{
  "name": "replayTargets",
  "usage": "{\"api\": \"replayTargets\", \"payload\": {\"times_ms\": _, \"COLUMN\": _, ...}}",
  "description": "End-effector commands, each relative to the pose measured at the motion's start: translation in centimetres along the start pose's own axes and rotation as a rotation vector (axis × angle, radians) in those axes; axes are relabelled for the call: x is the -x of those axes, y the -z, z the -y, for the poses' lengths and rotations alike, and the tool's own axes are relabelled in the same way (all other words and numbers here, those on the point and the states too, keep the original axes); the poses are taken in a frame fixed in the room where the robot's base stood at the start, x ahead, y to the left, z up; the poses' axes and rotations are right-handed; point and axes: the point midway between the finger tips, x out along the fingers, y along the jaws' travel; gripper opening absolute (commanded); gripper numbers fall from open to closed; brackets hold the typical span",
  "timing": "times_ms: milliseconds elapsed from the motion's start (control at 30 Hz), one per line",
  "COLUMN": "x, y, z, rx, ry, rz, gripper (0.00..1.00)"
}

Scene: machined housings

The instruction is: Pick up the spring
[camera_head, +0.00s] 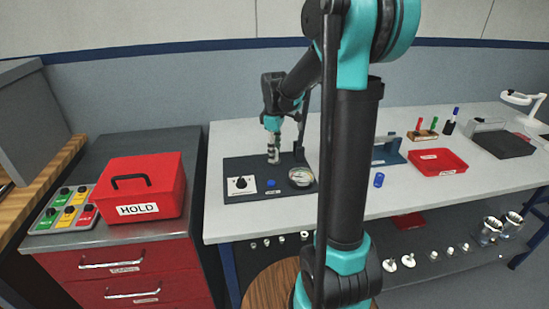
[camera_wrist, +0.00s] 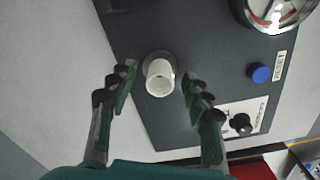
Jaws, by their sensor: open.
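A pale, hollow cylinder (camera_wrist: 159,77) stands on a round grey seat on a dark panel (camera_wrist: 205,62); it is the likely spring, though I cannot make out coils. My gripper (camera_wrist: 157,84) is open, with one finger on each side of the cylinder and a gap visible on both sides. I cannot tell how far the fingertips are above the panel. In the head view my gripper (camera_head: 273,153) points down over the dark panel on the bench, and its fingers largely hide the cylinder.
The panel carries a round gauge (camera_head: 301,177), a blue button (camera_head: 271,183) and a black knob (camera_head: 241,184). A small blue cylinder (camera_head: 379,180) and a red tray (camera_head: 438,162) are to the right. A red HOLD box (camera_head: 146,185) stands on the left cabinet.

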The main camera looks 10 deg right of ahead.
Motion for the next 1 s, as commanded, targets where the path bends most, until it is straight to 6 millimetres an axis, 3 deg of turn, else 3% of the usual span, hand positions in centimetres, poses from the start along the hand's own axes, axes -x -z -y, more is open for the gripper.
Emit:
{"api": "replayTargets", "payload": {"times_ms": 100, "x": 0.0, "y": 0.0, "z": 0.0, "rx": 0.000, "ry": 0.000, "rz": 0.000, "gripper": 0.49}}
{"api": "replayTargets", "payload": {"times_ms": 500, "x": 0.0, "y": 0.0, "z": 0.0, "rx": 0.000, "ry": 0.000, "rz": 0.000, "gripper": 0.00}}
{"api": "replayTargets", "payload": {"times_ms": 833, "x": 0.2, "y": 0.0, "z": 0.0, "rx": 0.000, "ry": 0.000, "rz": 0.000, "gripper": 0.00}}
{"api": "replayTargets", "payload": {"times_ms": 1000, "x": 1.3, "y": 0.0, "z": 0.0, "rx": 0.000, "ry": 0.000, "rz": 0.000, "gripper": 0.00}}
